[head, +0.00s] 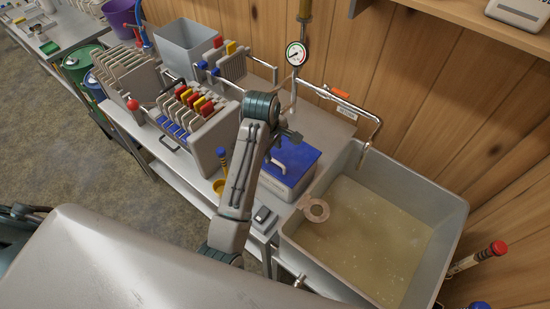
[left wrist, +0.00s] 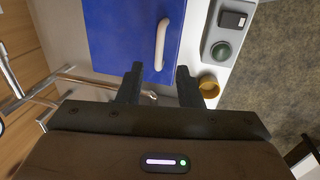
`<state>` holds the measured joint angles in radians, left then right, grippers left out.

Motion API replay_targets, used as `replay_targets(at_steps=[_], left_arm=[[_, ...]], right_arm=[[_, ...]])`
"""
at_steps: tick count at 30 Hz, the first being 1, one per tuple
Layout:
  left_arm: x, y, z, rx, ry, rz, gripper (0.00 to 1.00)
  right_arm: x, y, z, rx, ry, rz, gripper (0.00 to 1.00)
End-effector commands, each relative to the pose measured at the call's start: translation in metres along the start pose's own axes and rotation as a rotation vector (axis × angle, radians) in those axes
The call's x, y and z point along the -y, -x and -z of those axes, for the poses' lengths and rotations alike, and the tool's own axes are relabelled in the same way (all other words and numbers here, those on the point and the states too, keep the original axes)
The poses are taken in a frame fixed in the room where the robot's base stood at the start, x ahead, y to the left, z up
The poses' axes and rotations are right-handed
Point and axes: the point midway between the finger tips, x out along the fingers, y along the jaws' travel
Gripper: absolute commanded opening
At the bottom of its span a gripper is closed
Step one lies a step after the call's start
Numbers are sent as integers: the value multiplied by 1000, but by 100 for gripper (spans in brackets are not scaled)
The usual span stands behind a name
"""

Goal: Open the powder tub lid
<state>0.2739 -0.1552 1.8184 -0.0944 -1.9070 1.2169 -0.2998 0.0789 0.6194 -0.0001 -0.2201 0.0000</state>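The powder tub (head: 285,187) is a grey box on the bench with a blue lid (head: 297,155). The lid lies flat and closed on it. In the left wrist view the blue lid (left wrist: 120,30) fills the upper middle, with a cream bar handle (left wrist: 161,45) near its right side. My left gripper (head: 287,134) is over the tub, partly hidden by its own wrist in the head view. In the left wrist view its two fingers (left wrist: 160,86) are spread apart with nothing between them. The handle is beyond the fingertips. My right gripper is not seen.
A large pan of cloudy liquid (head: 452,213) stands right of the tub. A filter press with coloured tabs (head: 213,140) stands to the left. A pipe with a gauge (head: 296,54) rises behind.

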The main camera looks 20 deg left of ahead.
Motion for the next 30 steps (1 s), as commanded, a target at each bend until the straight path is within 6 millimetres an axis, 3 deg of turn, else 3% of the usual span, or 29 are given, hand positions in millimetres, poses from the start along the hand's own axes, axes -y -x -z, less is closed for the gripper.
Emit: replay_targets(at_steps=[6, 12, 23, 28, 30], left_arm=[[1, -37, 0, 2, -1, 3, 33], [0, -60, 0, 1, -1, 0, 33], [0, -66, 0, 0, -1, -1, 33], [0, -66, 0, 0, -1, -1, 0], [0, -66, 0, 0, -1, -1, 0]], right_arm=[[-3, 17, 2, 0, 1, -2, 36], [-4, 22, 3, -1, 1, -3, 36], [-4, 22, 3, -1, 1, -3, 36], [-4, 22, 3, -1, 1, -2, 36], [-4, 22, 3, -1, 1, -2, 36]])
